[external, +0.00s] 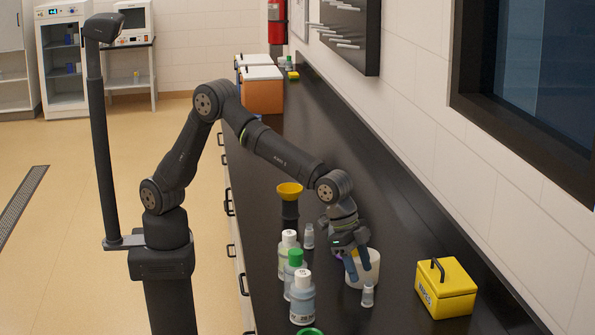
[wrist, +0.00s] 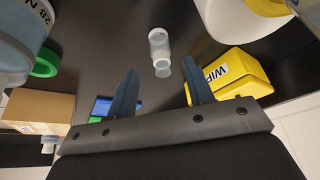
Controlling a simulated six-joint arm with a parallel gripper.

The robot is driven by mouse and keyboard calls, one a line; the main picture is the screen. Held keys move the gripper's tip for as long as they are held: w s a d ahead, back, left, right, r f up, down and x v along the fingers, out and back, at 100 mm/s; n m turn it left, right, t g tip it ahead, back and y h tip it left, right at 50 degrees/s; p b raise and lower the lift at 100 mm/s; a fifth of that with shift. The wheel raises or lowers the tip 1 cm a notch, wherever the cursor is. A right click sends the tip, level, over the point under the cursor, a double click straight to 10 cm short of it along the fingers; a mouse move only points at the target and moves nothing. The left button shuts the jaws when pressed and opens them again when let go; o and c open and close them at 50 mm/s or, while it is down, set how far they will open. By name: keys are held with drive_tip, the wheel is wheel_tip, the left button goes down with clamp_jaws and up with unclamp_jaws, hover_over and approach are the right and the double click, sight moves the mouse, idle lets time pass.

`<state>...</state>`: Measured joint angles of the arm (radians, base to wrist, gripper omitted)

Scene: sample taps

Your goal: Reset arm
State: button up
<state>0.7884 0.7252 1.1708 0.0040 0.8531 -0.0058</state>
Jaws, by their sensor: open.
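My gripper (external: 358,274) hangs low over the black counter (external: 400,240), in front of a white tub (external: 370,268). In the wrist view my gripper (wrist: 160,88) shows two blue fingers spread apart with nothing between them. My arm is bent, reaching out over the counter. How high the fingertips are above the counter is hard to tell.
Several bottles (external: 302,297) stand left of the gripper, one with a green cap (external: 295,257). Another clear vial (external: 308,236) and a yellow funnel (external: 289,190) on a dark stand are behind. A yellow wipes box (external: 446,287) sits right.

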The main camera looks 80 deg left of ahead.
sight(368, 295)
drive_tip(key=x, duration=0.8)
drive_tip(key=shift+f, duration=0.2)
wheel_tip(368, 295, up, 11)
drive_tip(key=w+a+n+y, duration=0.15)
drive_tip(key=w+a, duration=0.45)
drive_tip(key=a, duration=0.7)
drive_tip(key=w+a+n+t, duration=0.1)
drive_tip(key=w+a+n, duration=0.35)
drive_tip(key=a, duration=0.75)
drive_tip(key=w+a+n+y, duration=0.1)
drive_tip(key=w+a, duration=0.6)
drive_tip(key=a, duration=0.6)
drive_tip(key=s+a+n, duration=0.2)
drive_tip(key=s+a, duration=0.1)
drive_tip(key=a, duration=1.1)
drive_tip(key=s+a+n+y, duration=0.1)
drive_tip(key=s+a+n, duration=0.1)
drive_tip(key=a, duration=1.3)
drive_tip(key=s+a+n+y, duration=0.1)
drive_tip(key=s+a+n, duration=0.2)
drive_tip(key=a, duration=1.1)
drive_tip(key=shift+s+a, duration=0.25)
drive_tip(key=shift+s, duration=0.05)
drive_tip(key=shift+r+y, duration=0.15)
drive_tip(key=shift+y, duration=0.2)
